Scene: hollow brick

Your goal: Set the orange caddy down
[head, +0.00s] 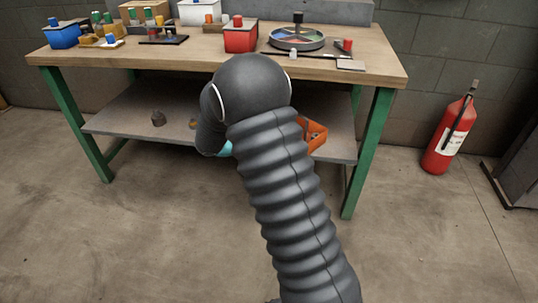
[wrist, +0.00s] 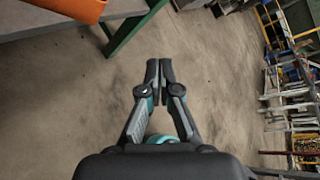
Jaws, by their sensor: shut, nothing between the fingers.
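The orange caddy (head: 318,136) is at the right part of the bench's lower shelf (head: 125,122), near its front edge. My arm hides its left part. In the wrist view, the caddy (wrist: 80,8) shows only as an orange piece cut off at the top left, above the grey shelf edge. My gripper (wrist: 161,72) is shut and empty, apart from the caddy, with bare floor behind its fingertips. In the head view my arm hides most of the gripper.
The workbench top (head: 200,50) holds a blue bin (head: 63,36), a red bin (head: 240,38) and a round divided tray (head: 297,40). Small dark lumps lie on the lower shelf. A green leg (head: 368,150) stands right of the caddy. A fire extinguisher (head: 449,135) stands at the right wall.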

